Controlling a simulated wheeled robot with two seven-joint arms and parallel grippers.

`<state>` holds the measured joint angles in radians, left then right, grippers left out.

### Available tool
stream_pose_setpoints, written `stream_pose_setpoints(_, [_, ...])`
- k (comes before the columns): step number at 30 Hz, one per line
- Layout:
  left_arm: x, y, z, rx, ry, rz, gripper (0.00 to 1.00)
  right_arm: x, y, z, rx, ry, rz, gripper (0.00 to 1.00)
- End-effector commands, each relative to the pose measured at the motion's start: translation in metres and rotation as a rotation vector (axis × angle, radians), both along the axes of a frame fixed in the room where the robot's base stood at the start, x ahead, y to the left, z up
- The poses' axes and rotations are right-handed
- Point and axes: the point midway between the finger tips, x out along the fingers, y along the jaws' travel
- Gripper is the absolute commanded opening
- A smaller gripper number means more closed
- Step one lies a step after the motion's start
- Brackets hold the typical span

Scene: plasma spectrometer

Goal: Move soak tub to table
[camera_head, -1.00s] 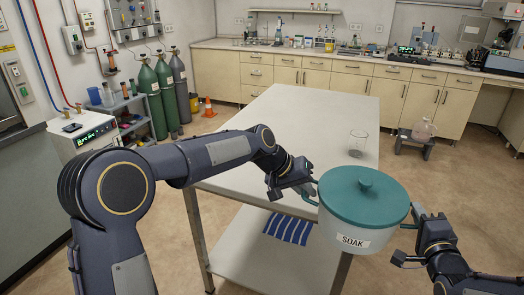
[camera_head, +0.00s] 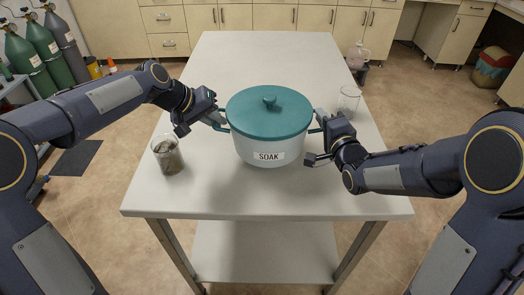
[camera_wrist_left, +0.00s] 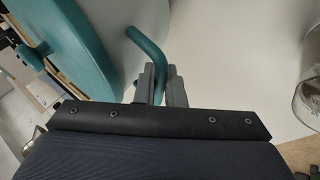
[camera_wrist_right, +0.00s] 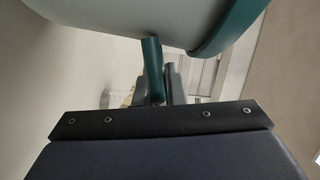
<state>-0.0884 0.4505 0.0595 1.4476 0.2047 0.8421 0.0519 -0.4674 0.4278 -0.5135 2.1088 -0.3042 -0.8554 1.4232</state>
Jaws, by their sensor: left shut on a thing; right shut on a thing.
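The soak tub (camera_head: 268,148) is a white round pot with a teal lid (camera_head: 268,108), teal side handles and a SOAK label. It is upright over the near half of the table (camera_head: 265,55); I cannot tell whether its base touches the top. My left gripper (camera_head: 214,118) is shut on the tub's left handle, which shows between its fingers in the left wrist view (camera_wrist_left: 148,48). My right gripper (camera_head: 318,134) is shut on the right handle, seen in the right wrist view (camera_wrist_right: 152,65). The lid is on, so the inside is hidden.
A glass beaker (camera_head: 168,155) with greyish contents stands left of the tub near the table's left edge. Another clear beaker (camera_head: 348,102) stands to the right, near the right edge. The far half of the table is clear. Gas cylinders (camera_head: 45,55) stand at the far left.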

Motion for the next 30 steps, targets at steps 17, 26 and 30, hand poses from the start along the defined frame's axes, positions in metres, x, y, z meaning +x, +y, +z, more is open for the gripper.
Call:
stream_pose_setpoints(17, [0.001, 0.000, 0.000, -0.001, -0.004, 0.002, 0.00, 0.000, -0.001, 0.000, 0.001, -0.005, -0.002, 0.00])
stream_pose_setpoints(26, [0.001, 0.000, -0.012, -0.001, -0.004, 0.002, 0.00, 0.000, -0.001, -0.012, 0.001, -0.005, -0.002, 0.00])
stream_pose_setpoints(30, [0.001, 0.000, -0.021, -0.001, -0.004, 0.002, 0.00, 0.000, -0.001, -0.021, 0.001, -0.005, -0.002, 0.00])
